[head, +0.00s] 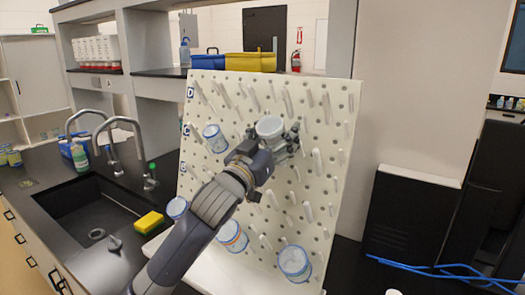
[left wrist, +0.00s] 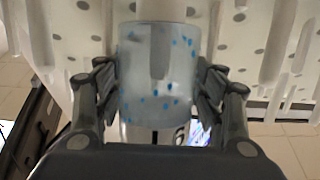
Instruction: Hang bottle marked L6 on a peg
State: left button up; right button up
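A white pegboard (head: 345,110) with rows of slanted pegs and row letters at its left edge leans on the counter. My left gripper (head: 277,142) is in front of its upper middle, with its fingers on both sides of a translucent bottle (head: 270,127). In the left wrist view, the fingers press on the sides of the bottle (left wrist: 158,95), which has blue specks and a partly hidden label showing a 6. A darker upright shape, apparently a peg, shows through its wall. I cannot tell how far the peg is inside. My right gripper is not in view.
Other bottles hang on the board at upper left (head: 214,138), left edge (head: 177,207), lower left (head: 232,236) and lower right (head: 294,263). Pegs stick out around the gripper. A sink (head: 95,215) and yellow sponge (head: 149,222) are left; blue cables (head: 440,268) lie right.

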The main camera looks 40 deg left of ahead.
aim_at(267, 146)
pick_arm(q)
jog(key=v, duration=0.8)
jog(key=shift+s, duration=0.2)
jog(key=shift+f, duration=0.1)
